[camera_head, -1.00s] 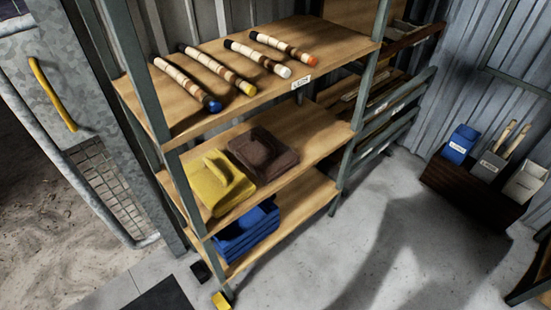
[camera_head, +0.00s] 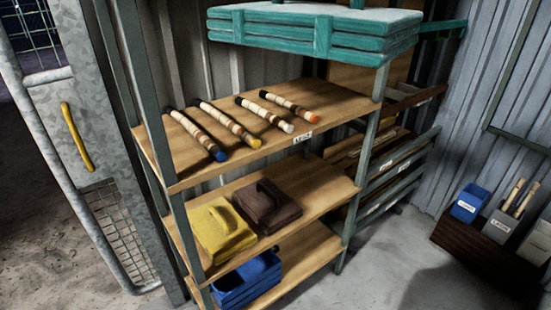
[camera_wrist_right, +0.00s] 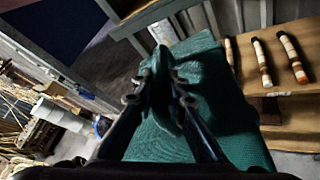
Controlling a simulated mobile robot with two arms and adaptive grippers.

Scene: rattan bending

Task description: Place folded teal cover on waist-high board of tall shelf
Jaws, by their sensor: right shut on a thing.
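In the right wrist view my right gripper (camera_wrist_right: 162,88) is shut on a raised ridge of the folded teal cover (camera_wrist_right: 225,120). The cover's flat teal face spreads beneath the fingers. In the head view a thick layered teal slab (camera_head: 300,36), which looks like this cover, hangs across the top, in front of the tall shelf (camera_head: 186,240). It hides part of the right front post. Folded yellow (camera_head: 222,232) and brown (camera_head: 268,206) covers lie side by side on the shelf's middle board in view (camera_head: 325,188). My left gripper is in neither current view.
Several banded rattan rolls (camera_head: 228,125) lie on the upper board (camera_head: 340,110). A blue crate (camera_head: 248,280) stands on the lower board. A grey gate (camera_head: 90,130) stands at left, a rack (camera_head: 400,165) behind right. The middle board has bare room right of the brown cover.

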